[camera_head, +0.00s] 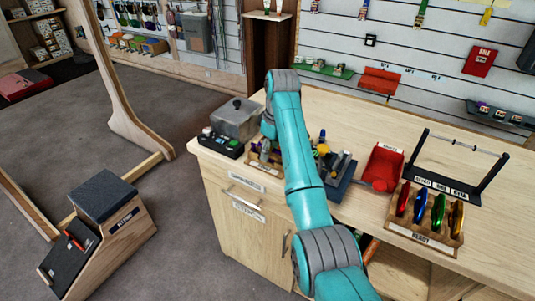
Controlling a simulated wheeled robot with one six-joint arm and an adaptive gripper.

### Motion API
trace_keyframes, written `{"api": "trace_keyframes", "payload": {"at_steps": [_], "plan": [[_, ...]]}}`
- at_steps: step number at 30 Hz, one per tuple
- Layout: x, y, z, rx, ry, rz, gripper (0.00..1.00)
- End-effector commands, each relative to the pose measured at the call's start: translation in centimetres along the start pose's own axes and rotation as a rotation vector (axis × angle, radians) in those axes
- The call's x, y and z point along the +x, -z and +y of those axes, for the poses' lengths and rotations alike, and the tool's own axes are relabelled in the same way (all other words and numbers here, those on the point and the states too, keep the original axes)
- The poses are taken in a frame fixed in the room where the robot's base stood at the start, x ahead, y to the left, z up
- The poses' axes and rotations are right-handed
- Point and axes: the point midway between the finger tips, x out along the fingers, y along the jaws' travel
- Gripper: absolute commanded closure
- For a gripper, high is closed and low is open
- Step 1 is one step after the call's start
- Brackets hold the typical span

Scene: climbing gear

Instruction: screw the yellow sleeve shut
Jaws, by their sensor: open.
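A small yellow part (322,149), which may be the yellow sleeve, shows just right of my arm. It is at a dark grey fixture (342,165) on a blue base (340,188) on the workbench. It is too small to tell whether the sleeve is open or shut, and my arm covers part of that area. My arm rises from the bottom and bends at the top over the bench. Its far end is hidden behind the nearer link, so I cannot make out my gripper's fingers.
The workbench (290,98) also bears a grey lidded box (236,119), a wooden rack of coloured carabiners (424,222), a red scoop-like tray (383,165) and a black frame with a bar (465,165). Bare bench top shows toward the back wall. A wooden stand (105,232) is on the floor at left.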

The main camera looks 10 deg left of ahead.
Motion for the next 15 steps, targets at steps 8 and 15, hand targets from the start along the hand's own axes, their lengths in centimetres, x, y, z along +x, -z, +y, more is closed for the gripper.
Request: {"api": "trace_keyframes", "payload": {"at_steps": [8, 15], "plan": [[0.01, 0.0, -0.28, 0.0, 0.0, 0.0, 0.54], [0.02, -0.01, -0.7, -0.001, 0.001, -0.001, 0.54]]}}
